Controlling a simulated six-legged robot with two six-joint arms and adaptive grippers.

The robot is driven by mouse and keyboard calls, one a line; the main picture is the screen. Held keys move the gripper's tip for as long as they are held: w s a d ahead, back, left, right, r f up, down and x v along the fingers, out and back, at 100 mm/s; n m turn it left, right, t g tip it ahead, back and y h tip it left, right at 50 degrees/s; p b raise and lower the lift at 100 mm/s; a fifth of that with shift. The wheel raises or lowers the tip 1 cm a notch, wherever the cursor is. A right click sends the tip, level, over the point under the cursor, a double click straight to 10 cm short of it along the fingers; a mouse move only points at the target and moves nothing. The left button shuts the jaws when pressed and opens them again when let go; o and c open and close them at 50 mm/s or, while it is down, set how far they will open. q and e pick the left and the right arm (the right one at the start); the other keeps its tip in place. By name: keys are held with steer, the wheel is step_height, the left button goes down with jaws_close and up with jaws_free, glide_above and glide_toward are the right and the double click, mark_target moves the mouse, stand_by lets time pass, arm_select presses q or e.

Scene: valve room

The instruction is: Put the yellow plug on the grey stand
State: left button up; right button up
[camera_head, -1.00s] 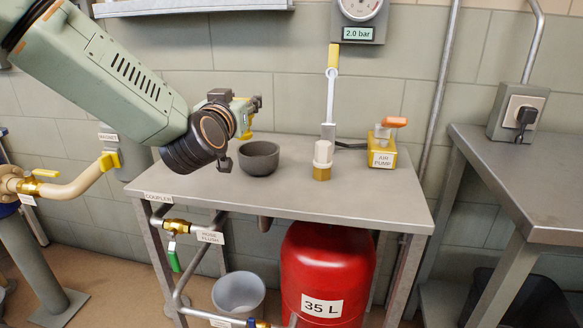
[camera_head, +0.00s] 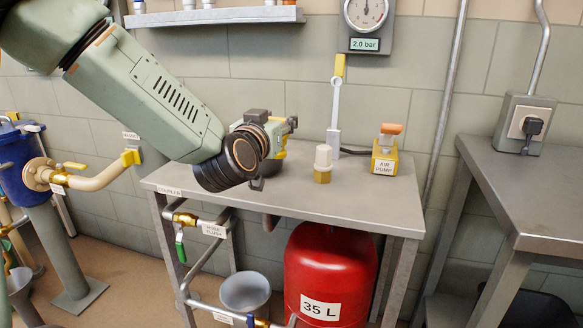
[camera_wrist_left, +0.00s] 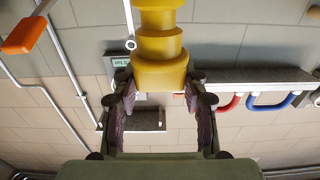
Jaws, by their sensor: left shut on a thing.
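My left gripper (camera_head: 280,142) is above the left part of the grey table (camera_head: 350,210). It is shut on the yellow plug, a stepped round piece that fills the top middle of the left wrist view (camera_wrist_left: 160,50). The gripper's fingers (camera_wrist_left: 163,98) lie on both sides of it. In the head view only bits of yellow show at the gripper. I cannot clearly pick out the grey stand. My right gripper is not in view.
A cream-topped brass piece (camera_head: 323,165) and the yellow air pump (camera_head: 385,155) stand on the table. A pressure gauge (camera_head: 366,20) hangs on the wall. The table's front right is clear.

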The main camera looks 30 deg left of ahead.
mark_target(283, 154)
arm_select(q)
steer(key=f+b, duration=0.1)
steer(key=f, duration=0.2)
steer(key=f+b, duration=0.2)
steer(key=f, duration=0.1)
steer(key=shift+w+a+f, duration=0.1)
steer(key=shift+a+f, duration=0.1)
steer(key=shift+f, duration=0.15)
step_height(283, 154, down, 3)
steer(key=shift+f+b, duration=0.2)
steer(key=shift+b, duration=0.85)
steer(key=shift+d, duration=0.1)
steer(key=shift+f, duration=0.15)
steer(key=o, duration=1.1)
steer(key=shift+c, duration=0.2)
steer(key=shift+o, duration=0.3)
